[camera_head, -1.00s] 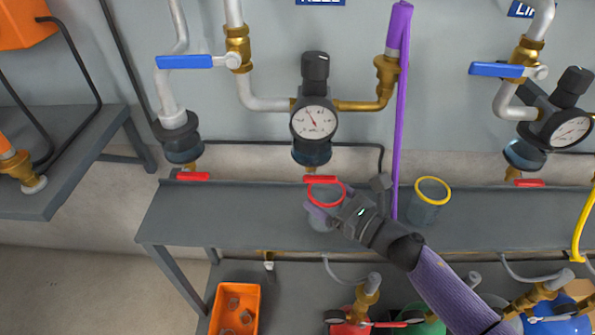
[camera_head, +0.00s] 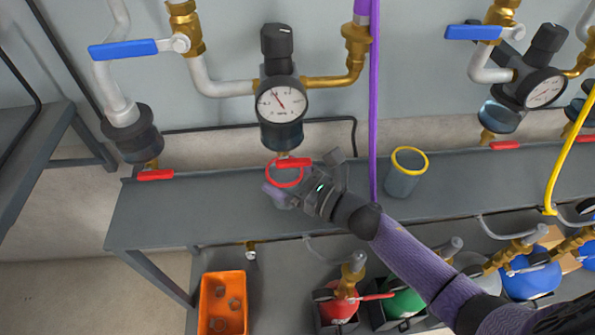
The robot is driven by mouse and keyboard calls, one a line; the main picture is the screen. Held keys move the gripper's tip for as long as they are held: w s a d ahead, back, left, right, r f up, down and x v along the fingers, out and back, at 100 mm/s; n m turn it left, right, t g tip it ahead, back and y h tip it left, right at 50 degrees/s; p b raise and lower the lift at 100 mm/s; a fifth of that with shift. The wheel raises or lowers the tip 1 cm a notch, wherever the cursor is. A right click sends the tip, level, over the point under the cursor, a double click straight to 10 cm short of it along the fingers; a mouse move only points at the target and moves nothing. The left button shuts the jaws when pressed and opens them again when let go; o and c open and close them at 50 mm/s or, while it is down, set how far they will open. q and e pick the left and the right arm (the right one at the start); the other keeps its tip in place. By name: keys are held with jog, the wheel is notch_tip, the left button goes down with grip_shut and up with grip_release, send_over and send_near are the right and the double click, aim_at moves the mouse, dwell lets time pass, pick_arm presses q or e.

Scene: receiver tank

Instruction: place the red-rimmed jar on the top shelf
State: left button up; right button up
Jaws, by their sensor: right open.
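The red-rimmed jar (camera_head: 269,179) is at the grey shelf (camera_head: 235,215), below the pressure gauge's red drain lever (camera_head: 294,162). Its red rim shows as a ring, and most of its body is hidden behind my right gripper (camera_head: 297,186). The right gripper is open, with its fingers close around the jar's right and front side. I cannot tell whether they touch it. My left gripper is not in view.
A yellow-rimmed jar (camera_head: 403,180) stands on the shelf to the right. A purple vertical pipe (camera_head: 374,110) runs between it and my gripper. An orange bin (camera_head: 222,303) and several gas cylinders are below.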

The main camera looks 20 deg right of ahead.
jog(key=p+v, duration=0.2)
jog(key=v, duration=0.9)
jog(key=shift+s+d, duration=0.15)
jog(key=shift+s, duration=0.05)
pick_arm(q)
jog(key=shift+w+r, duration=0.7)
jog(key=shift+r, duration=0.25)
pick_arm(e)
jog(key=shift+s+d, duration=0.15)
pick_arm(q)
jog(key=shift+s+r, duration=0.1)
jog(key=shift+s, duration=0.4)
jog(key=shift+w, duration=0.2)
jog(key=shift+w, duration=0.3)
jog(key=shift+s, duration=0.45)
